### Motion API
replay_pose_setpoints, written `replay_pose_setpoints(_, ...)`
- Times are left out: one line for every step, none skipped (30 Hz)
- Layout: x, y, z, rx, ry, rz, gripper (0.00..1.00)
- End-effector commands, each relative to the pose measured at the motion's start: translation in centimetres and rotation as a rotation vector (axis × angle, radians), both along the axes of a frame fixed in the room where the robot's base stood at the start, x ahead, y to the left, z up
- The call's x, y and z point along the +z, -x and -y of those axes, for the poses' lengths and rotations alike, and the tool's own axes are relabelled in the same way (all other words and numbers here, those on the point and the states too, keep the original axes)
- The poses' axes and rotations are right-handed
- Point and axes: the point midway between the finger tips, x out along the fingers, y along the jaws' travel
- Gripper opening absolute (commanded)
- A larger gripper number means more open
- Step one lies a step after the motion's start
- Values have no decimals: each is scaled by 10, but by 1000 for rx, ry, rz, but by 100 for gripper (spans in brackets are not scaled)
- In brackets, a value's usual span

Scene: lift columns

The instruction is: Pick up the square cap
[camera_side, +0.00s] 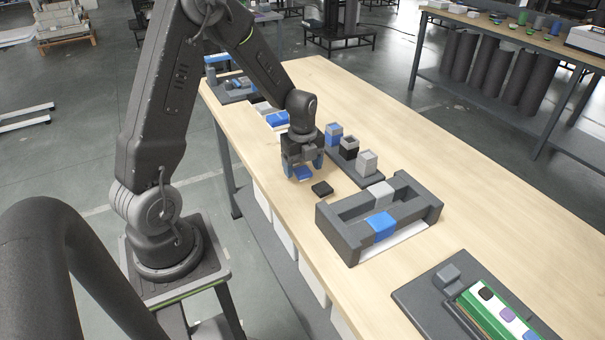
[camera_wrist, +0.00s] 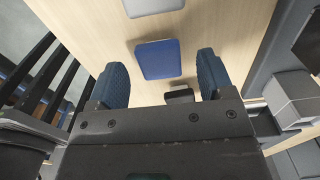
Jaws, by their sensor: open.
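A flat blue square cap (camera_wrist: 158,59) lies on the wooden table below my gripper and shows in full in the wrist view. In the side view the blue cap (camera_side: 304,174) is partly covered by my gripper (camera_side: 303,166). My gripper (camera_wrist: 162,78) is open, pointing down, with one blue finger on each side of the cap and clear gaps to it. A black cap (camera_side: 321,189) lies just nearer, and my gripper hides part of the black cap (camera_wrist: 180,95) in the wrist view. A light grey cap (camera_wrist: 152,5) is cut off at the top edge.
A dark rack with several square columns (camera_side: 367,162) stands close to the right of my gripper. A dark frame (camera_side: 335,222) holding grey and blue blocks stands nearer. A dark board (camera_side: 420,300) lies at the front. Bare table (camera_side: 470,180) lies to the right.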

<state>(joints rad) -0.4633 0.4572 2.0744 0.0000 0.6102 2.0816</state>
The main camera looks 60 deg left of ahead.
Motion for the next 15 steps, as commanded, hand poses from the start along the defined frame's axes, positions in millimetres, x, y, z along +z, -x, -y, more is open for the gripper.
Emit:
replay_pose_setpoints(-8,0,0,0,2,-4,74)
replay_pose_setpoints(-11,0,0,0,1,-3,74)
replay_pose_setpoints(-15,0,0,0,0,-3,74)
replay_pose_setpoints(-17,0,0,0,0,-2,74)
replay_pose_setpoints(-19,0,0,1,0,-1,74)
replay_pose_setpoints(-20,0,0,1,-1,-1,74)
replay_pose_setpoints(-20,0,0,1,-1,0,74)
replay_pose_setpoints(-20,0,0,1,-1,0,74)
replay_pose_setpoints(-20,0,0,1,-2,0,74)
replay_pose_setpoints(-20,0,0,1,-2,0,74)
replay_pose_setpoints(-20,0,0,1,-2,0,74)
replay_pose_setpoints(-20,0,0,1,-1,0,74)
replay_pose_setpoints(-20,0,0,1,-1,0,73)
replay_pose_setpoints(-20,0,0,1,-1,0,70)
replay_pose_setpoints(-20,0,0,1,-1,0,66)
